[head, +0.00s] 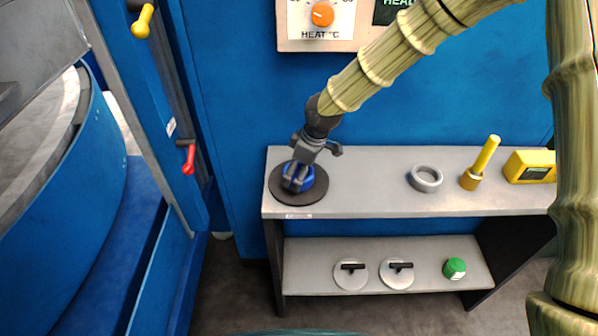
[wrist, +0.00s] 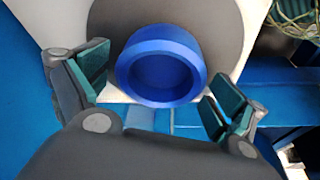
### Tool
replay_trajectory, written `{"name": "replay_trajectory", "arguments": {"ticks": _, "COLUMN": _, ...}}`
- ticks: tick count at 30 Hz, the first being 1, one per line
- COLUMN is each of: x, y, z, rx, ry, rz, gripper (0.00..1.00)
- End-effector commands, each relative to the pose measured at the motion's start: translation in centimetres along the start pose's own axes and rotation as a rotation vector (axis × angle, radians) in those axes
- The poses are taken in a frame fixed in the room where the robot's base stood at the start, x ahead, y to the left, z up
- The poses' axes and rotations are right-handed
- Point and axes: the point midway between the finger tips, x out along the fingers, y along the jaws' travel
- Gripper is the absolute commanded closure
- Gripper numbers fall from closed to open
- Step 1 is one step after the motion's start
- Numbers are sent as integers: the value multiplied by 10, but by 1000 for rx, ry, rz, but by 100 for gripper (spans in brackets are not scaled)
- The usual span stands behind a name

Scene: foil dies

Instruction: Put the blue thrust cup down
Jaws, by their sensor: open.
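The blue thrust cup (wrist: 162,38) stands upright on a dark round pad (wrist: 222,22) in the wrist view, its hollow facing the camera. In the head view the cup (head: 304,179) is on the same pad (head: 286,198) at the left end of the grey shelf top, partly hidden by my gripper. My gripper (head: 298,181) reaches down over the cup from above. In the wrist view my gripper (wrist: 165,95) is open, with one finger on each side of the cup and visible gaps between the fingers and the cup.
On the shelf top (head: 375,190) stand a grey ring (head: 426,179), a yellow-handled tool (head: 480,163) and a yellow box (head: 530,167). The lower shelf (head: 318,252) holds two handled discs (head: 351,274) and a green-capped jar (head: 454,268). A blue wall (head: 240,110) rises behind.

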Motion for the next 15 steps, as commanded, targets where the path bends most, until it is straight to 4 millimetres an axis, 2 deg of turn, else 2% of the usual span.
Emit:
{"name": "replay_trajectory", "arguments": {"ticks": 5, "x": -19, "y": 1, "z": 0, "rx": 1, "ry": 2, "rz": 2, "gripper": 4}}
{"name": "replay_trajectory", "arguments": {"ticks": 15, "x": -73, "y": 1, "z": 0, "rx": 1, "ry": 2, "rz": 2, "gripper": 4}}
